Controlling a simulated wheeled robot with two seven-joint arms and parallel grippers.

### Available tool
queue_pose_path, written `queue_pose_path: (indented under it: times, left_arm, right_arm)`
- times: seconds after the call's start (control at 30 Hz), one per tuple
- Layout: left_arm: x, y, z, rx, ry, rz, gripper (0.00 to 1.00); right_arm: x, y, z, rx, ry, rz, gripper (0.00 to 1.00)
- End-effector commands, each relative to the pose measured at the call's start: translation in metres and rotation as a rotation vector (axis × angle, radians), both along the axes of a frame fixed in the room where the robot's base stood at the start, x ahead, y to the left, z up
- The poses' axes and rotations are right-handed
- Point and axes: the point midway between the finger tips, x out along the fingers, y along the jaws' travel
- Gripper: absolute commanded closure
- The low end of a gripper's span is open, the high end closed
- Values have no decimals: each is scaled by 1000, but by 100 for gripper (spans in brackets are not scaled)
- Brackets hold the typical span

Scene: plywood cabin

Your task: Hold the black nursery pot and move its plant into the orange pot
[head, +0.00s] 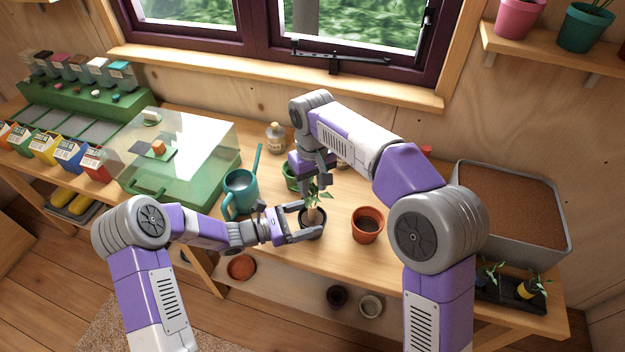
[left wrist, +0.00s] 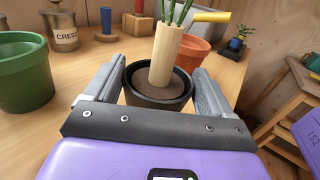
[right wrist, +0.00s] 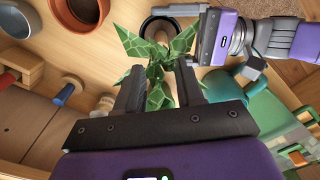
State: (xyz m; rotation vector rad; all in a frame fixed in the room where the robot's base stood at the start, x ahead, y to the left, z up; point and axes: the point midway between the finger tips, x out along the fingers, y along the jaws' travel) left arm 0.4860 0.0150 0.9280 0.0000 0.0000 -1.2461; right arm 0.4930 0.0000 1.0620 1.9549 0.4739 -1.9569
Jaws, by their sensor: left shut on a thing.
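The black nursery pot (head: 313,232) stands on the bench, and my left gripper (head: 303,222) is shut around its sides. The left wrist view shows its black rim (left wrist: 160,100) between both fingers. The plant (head: 316,200) is upright in it, a thick tan stem (left wrist: 166,55) with green leaves on top. My right gripper (head: 319,180) points down from above, and its fingers are apart on either side of the leaves (right wrist: 160,58); contact is not clear. The orange pot (head: 367,238) stands just right of the black pot, with dark brown inside.
A teal watering can (head: 240,190) and a green pot (head: 290,180) stand behind my left gripper. A green case with a clear lid (head: 180,150) is at left. A grey soil tray (head: 510,210) and a black seedling tray (head: 497,292) are at right. The bench's front edge is close.

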Motion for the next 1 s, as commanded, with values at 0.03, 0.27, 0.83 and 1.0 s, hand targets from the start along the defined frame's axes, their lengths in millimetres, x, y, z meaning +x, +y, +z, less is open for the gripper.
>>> queue_pose_path:
  times: [0.03,0.27,0.83,1.0]
  left_arm:
    - [0,0,0,-1,0,0,71]
    - [0,0,0,-1,0,0,71]
    - [0,0,0,-1,0,0,71]
    - [0,0,0,-1,0,0,71]
  right_arm:
    - [0,0,2,0,-1,-90,63]
    - [0,0,7,1,-2,-464,63]
    - [-1,0,-28,-4,4,-677,63]
    - [-1,-1,-61,-3,3,-676,63]
